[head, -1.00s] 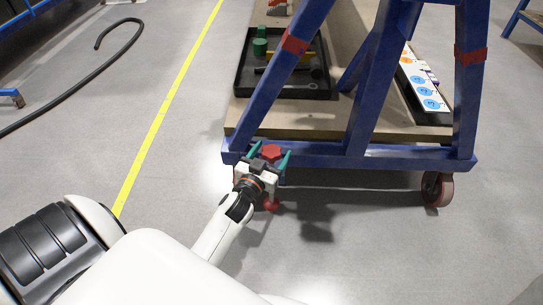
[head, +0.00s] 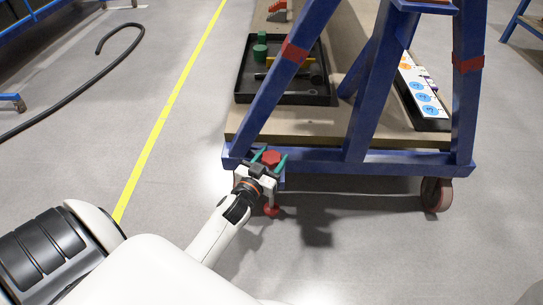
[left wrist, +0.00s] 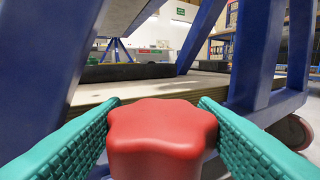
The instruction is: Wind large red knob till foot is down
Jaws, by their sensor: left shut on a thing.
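The large red knob (head: 271,158) sits at the near left corner of the blue frame. In the left wrist view the lobed red knob (left wrist: 162,138) fills the space between the two green fingers. My left gripper (head: 268,160) is shut on it, one finger on each side. The red foot (head: 271,211) is below the knob, partly hidden by the gripper; I cannot tell whether it touches the floor. My right gripper is not in view.
The blue frame (head: 405,163) carries a wooden shelf (head: 310,125) with a black tray (head: 285,98). A caster wheel (head: 437,194) stands at the frame's right corner. Grey floor is clear in front. A black hose (head: 72,98) lies at the left.

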